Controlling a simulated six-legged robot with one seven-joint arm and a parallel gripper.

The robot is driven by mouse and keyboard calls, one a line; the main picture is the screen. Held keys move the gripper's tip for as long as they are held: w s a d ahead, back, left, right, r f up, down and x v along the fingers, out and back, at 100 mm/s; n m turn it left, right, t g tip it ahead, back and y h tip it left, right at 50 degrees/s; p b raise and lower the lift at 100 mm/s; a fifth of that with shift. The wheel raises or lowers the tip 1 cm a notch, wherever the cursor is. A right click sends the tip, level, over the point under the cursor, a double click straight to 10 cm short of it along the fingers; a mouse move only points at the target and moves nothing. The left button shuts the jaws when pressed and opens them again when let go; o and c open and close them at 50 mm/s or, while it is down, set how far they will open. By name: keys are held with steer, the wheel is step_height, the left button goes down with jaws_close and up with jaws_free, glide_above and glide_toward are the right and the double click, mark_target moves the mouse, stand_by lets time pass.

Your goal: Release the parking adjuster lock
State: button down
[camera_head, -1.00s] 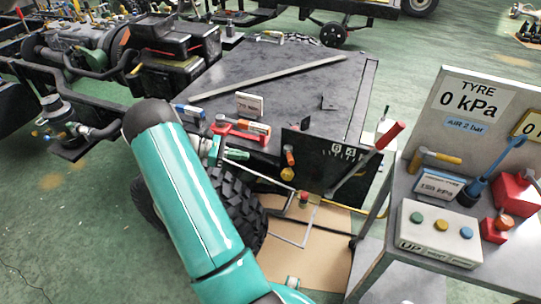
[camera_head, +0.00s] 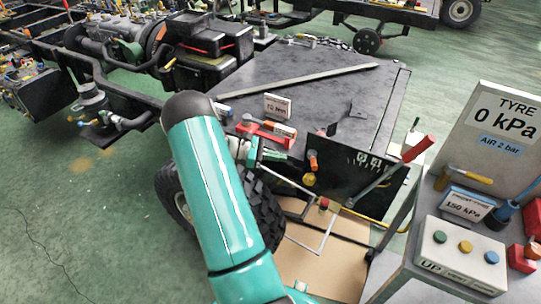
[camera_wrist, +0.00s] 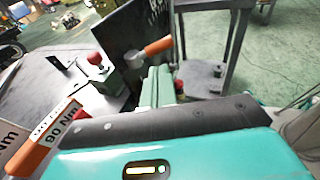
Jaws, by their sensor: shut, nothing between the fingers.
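A dark upright panel (camera_head: 345,172) with white marks stands at the edge of the chassis deck. An orange-handled knob (camera_head: 313,161) and a yellow knob (camera_head: 309,180) are on its left part. A long lever with a red grip (camera_head: 417,148) slants up past its right side. I cannot tell which part is the parking adjuster lock. My gripper (camera_head: 262,153) is left of the panel, partly hidden by my arm. In the wrist view my gripper (camera_wrist: 157,86) is shut and empty.
A tyre (camera_head: 262,212) is under the deck beside my arm. A white frame (camera_head: 322,240) is low in front of the panel. A cart with a button box (camera_head: 460,250) and tyre-pressure board (camera_head: 512,125) stands right.

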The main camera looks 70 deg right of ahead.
mark_target(313, 161)
steer(key=x, duration=0.8)
steer(key=shift+s, duration=0.2)
